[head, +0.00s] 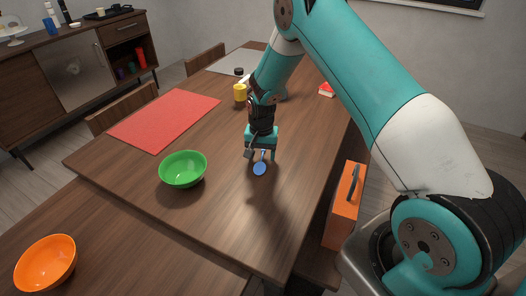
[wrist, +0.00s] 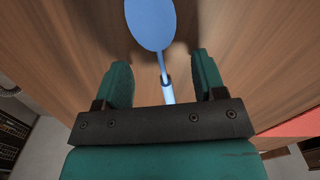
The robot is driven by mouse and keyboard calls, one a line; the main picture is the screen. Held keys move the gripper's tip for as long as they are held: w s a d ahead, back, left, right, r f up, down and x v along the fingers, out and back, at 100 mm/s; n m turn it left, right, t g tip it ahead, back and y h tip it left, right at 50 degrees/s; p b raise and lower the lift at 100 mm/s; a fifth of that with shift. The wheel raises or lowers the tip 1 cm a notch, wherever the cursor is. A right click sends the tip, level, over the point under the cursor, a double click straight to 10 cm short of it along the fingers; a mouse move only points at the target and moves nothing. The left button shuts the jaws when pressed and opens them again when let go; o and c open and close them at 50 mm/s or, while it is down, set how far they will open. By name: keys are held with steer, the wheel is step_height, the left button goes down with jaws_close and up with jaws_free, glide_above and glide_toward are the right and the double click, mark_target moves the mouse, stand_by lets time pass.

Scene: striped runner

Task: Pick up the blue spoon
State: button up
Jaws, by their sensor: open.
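The blue spoon (head: 260,169) lies on the wooden table in the head view, its bowl toward the camera and its handle running back under my gripper (head: 261,155). In the wrist view the spoon (wrist: 150,24) has its bowl at the top. Its handle comes down between the two teal fingers of my gripper (wrist: 160,80). The fingers are open and stand apart on either side of the handle, with visible gaps. The far end of the handle is hidden behind the gripper's dark bar.
A green bowl (head: 183,169) stands on the table (head: 215,220) left of the spoon. A red mat (head: 165,120), a yellow object (head: 240,93) and a grey mat (head: 237,61) lie farther back. An orange bowl (head: 45,263) is front left. An orange case (head: 344,205) stands right of the table.

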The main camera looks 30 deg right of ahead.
steer(key=shift+f, duration=0.55)
steer(key=c, duration=1)
steer(key=shift+r, duration=0.1)
